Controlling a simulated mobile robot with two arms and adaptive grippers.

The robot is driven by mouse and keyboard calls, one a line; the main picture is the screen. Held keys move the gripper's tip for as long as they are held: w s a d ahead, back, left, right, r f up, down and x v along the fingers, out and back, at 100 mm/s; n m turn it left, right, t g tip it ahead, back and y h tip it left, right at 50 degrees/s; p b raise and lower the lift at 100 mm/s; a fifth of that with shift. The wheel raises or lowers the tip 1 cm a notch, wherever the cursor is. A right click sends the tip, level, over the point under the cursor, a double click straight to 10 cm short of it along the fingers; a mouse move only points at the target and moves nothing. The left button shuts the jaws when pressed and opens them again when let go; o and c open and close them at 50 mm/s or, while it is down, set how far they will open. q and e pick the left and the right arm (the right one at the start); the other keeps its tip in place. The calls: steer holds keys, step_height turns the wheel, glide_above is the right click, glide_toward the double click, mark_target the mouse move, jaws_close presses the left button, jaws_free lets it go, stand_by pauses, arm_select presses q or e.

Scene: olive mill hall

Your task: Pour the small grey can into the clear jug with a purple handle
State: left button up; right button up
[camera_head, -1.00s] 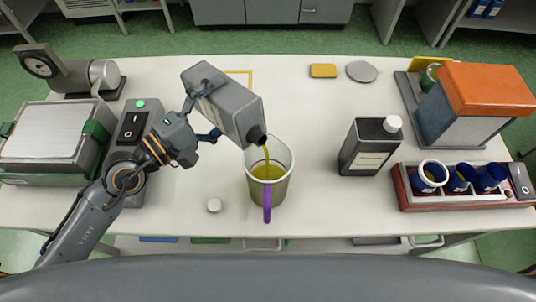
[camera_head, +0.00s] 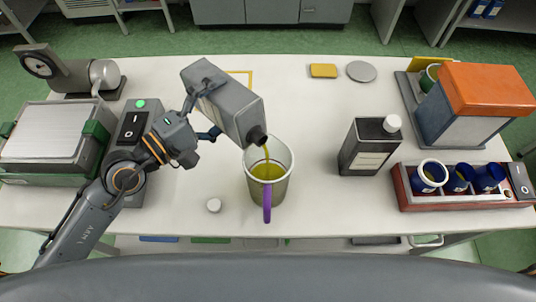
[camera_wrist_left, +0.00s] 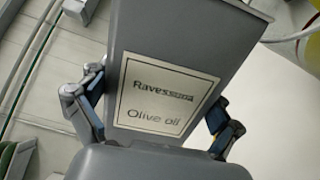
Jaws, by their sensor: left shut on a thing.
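The small grey can (camera_head: 222,99) is held tilted in the air by my left gripper (camera_head: 208,112), its dark spout down and to the right, over the clear jug (camera_head: 282,190). A thin stream of yellow-green oil runs from the spout into the jug. The jug stands upright on the table with its purple handle (camera_head: 267,203) toward me, and yellow oil shows inside. In the left wrist view the can's label (camera_wrist_left: 168,100) reads "Ravessura Olive oil", and the gripper's fingers are shut on both sides of the can. My right gripper is not in view.
A white cap (camera_head: 214,205) lies left of the jug. A dark grey can with a white cap (camera_head: 370,147) stands to the right. A red rack (camera_head: 405,190) with blue cups and an orange-topped box (camera_head: 488,90) are farther right. A scale (camera_head: 50,140) is left.

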arm_select(q)
steer(key=shift+r+m, duration=0.4)
stand_by(1.2)
